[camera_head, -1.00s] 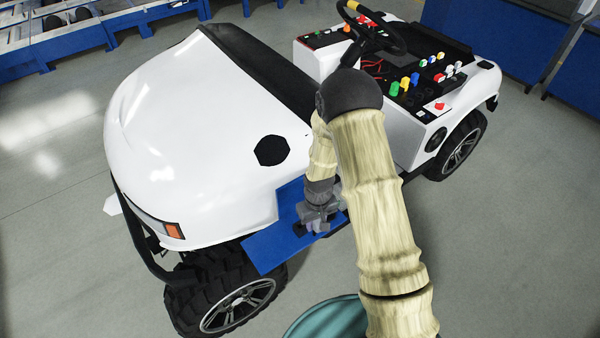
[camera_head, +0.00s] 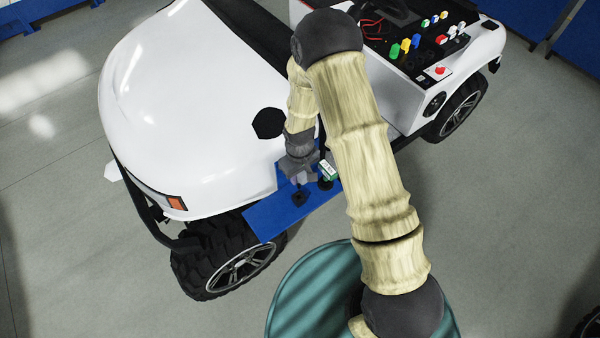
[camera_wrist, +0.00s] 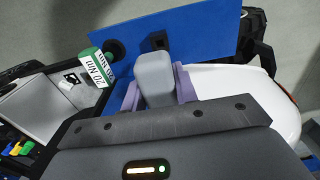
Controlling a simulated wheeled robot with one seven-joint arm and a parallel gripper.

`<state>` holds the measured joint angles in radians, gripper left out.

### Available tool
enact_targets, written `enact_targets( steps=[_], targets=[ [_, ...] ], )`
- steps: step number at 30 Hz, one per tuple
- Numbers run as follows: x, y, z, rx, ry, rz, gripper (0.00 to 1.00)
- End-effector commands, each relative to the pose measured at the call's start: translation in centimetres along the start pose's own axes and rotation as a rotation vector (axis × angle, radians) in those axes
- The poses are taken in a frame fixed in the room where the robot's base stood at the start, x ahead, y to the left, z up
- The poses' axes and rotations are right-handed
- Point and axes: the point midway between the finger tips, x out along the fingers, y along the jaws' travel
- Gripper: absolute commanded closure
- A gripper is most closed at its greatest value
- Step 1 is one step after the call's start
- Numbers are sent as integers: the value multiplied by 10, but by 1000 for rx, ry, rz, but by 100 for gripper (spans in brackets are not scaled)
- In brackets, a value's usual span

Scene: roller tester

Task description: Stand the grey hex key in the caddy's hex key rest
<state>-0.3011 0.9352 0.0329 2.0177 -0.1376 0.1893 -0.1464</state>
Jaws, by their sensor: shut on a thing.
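My gripper (camera_head: 301,178) is over the blue caddy board (camera_head: 268,218) beside the white cart's front wheel. In the wrist view its two purple-grey fingers (camera_wrist: 155,92) are shut on a light grey, rounded block (camera_wrist: 153,72), which looks like the grey hex key's grip. The key's shaft is hidden. A small black square holder with a dark opening (camera_wrist: 158,41) is on the blue board (camera_wrist: 205,30), just beyond the block; it also shows in the head view (camera_head: 300,198). I cannot tell whether it is the hex key rest.
A green and white tool marked 20 Nm (camera_wrist: 96,68) stands close beside the gripper, by a round black holder (camera_wrist: 115,48). The white cart body (camera_head: 170,110) is behind the board. The board's front left part is bare.

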Motion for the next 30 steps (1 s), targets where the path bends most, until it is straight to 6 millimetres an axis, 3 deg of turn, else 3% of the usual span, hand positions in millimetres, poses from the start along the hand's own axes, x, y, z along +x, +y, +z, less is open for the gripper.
enact_targets(
  steps=[18, 30],
  targets=[
    [50, 2, 1, 5, 0, 0, 100],
    [53, 2, 0, 3, 0, 0, 100]
  ],
)
